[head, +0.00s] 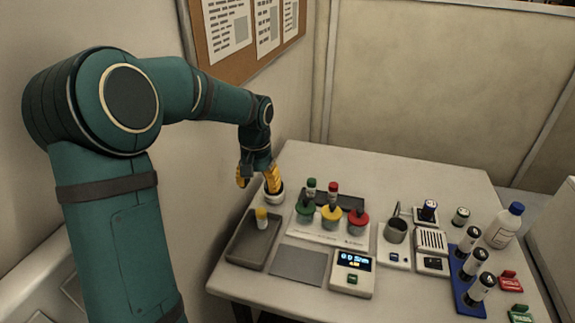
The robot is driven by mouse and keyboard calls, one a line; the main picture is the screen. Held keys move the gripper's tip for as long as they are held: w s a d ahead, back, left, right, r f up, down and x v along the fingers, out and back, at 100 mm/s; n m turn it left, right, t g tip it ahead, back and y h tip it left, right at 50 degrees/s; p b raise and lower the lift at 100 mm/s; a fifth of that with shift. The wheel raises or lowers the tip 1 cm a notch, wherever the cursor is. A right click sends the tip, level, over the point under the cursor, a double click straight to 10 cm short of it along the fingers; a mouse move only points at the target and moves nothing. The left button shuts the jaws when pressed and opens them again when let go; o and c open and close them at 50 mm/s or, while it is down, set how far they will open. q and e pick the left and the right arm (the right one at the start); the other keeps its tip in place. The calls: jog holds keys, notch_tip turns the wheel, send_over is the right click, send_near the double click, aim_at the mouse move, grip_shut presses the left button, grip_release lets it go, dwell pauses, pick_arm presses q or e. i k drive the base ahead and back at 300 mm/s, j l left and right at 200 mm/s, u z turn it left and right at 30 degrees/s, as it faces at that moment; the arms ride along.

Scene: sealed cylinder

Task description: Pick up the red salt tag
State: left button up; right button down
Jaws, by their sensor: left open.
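A small red tag (510,284) lies on the table near its right edge, to the right of the blue rack. It looks like the red salt tag, but its lettering is too small to read. My left gripper (258,185) has yellow fingers and is at the table's far left, by the wall, far from the red tag. It is open. One finger overlaps a small white round container (274,193) in the picture; I cannot tell if they touch. My right gripper is not in view.
A green tag (521,315) lies in front of the red one.

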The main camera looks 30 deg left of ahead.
aim_at(507, 283)
jog(key=k+l, duration=0.8)
jog(key=l, duration=0.15)
